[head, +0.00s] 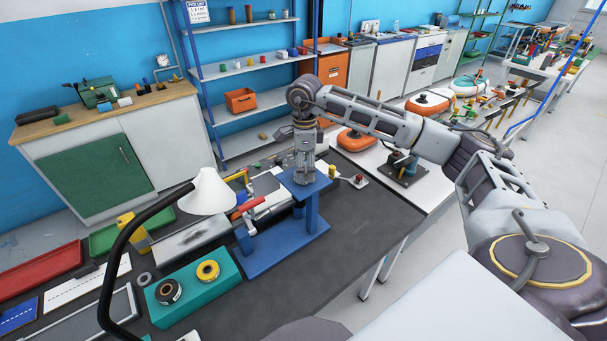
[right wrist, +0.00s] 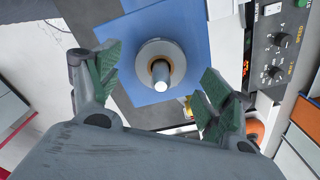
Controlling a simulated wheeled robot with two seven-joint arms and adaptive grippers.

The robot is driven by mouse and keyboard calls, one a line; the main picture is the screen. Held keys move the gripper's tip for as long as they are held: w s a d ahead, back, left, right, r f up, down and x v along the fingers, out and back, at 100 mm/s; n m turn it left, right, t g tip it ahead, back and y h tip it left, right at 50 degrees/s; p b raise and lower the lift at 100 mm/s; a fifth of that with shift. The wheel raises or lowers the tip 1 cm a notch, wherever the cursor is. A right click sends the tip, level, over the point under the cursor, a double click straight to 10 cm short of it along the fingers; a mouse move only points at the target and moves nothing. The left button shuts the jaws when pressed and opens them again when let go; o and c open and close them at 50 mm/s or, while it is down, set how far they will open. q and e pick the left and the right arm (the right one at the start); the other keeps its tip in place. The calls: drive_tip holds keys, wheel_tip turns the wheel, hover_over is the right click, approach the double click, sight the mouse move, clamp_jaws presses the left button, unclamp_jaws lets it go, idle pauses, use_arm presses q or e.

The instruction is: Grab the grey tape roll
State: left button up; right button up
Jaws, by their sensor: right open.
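A grey roll (right wrist: 147,51) with a brown core shows in the right wrist view, around an upright pale post on a blue plate (right wrist: 190,32). My right gripper (right wrist: 160,80) is open, its green-padded fingers apart on either side of the post in the picture, with nothing held. In the head view my right gripper (head: 304,178) points down over the blue stand (head: 275,245), and hides the roll there. A small grey ring (head: 145,278) lies at the left of the teal block. My left gripper is not in view.
The teal block (head: 222,285) carries a black roll (head: 168,291) and a yellow roll (head: 208,270). A white lamp (head: 208,190) on a black arm stands left of the blue stand. The dark bench top (head: 365,215) is clear at right.

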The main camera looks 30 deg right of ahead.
drive_tip(key=shift+f, duration=1)
drive_tip(key=c, duration=1.1)
drive_tip(key=shift+r, duration=0.1)
drive_tip(key=shift+r+b, duration=0.8)
drive_tip(key=shift+r, duration=4.15)
